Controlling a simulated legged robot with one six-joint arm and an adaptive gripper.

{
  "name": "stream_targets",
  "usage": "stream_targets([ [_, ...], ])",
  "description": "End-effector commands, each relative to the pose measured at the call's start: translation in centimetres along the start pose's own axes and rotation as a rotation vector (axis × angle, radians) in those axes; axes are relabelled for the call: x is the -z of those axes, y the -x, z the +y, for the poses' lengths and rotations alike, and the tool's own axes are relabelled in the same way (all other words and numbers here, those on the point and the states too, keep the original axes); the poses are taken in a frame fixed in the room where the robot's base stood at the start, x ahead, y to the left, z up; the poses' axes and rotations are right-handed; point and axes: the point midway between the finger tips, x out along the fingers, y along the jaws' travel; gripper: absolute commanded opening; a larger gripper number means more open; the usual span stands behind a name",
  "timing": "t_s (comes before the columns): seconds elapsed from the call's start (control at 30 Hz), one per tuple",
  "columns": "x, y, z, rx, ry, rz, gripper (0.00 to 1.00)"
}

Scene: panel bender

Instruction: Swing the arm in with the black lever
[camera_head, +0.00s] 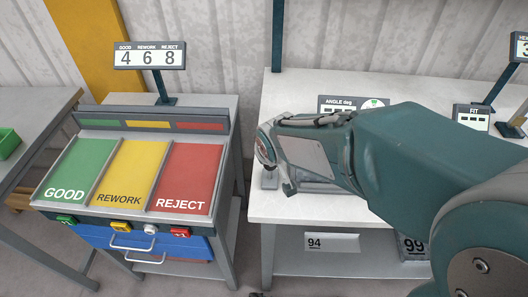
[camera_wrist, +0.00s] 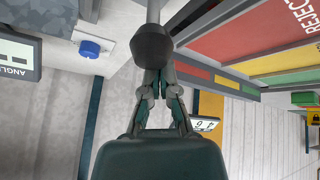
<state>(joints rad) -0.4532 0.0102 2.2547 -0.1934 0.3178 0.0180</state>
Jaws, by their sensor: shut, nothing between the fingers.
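In the wrist view the lever's black knob (camera_wrist: 153,45) is at the tips of my gripper (camera_wrist: 153,75), with a grey rod running up from it. The knob overlaps the fingertips, and I cannot tell whether they touch it. The fingers are shut with nothing between them. In the head view my gripper (camera_head: 277,165) hangs over the left part of the white bench (camera_head: 310,208), and my arm hides the lever and most of the bender. An angle display (camera_head: 353,104) stands behind my arm; it also shows in the wrist view (camera_wrist: 18,55).
Left of the bench is a sorting stand with a green GOOD panel (camera_head: 80,168), a yellow REWORK panel (camera_head: 130,172) and a red REJECT panel (camera_head: 187,176). A counter sign (camera_head: 149,55) rises behind it. A blue button (camera_wrist: 90,48) shows in the wrist view.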

Motion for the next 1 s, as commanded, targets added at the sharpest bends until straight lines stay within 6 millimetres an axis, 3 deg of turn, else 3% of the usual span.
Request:
stream_targets([
  [1.0, 0.8, 1.4, 0.2, 0.000, -0.001, 0.001, 0.00],
])
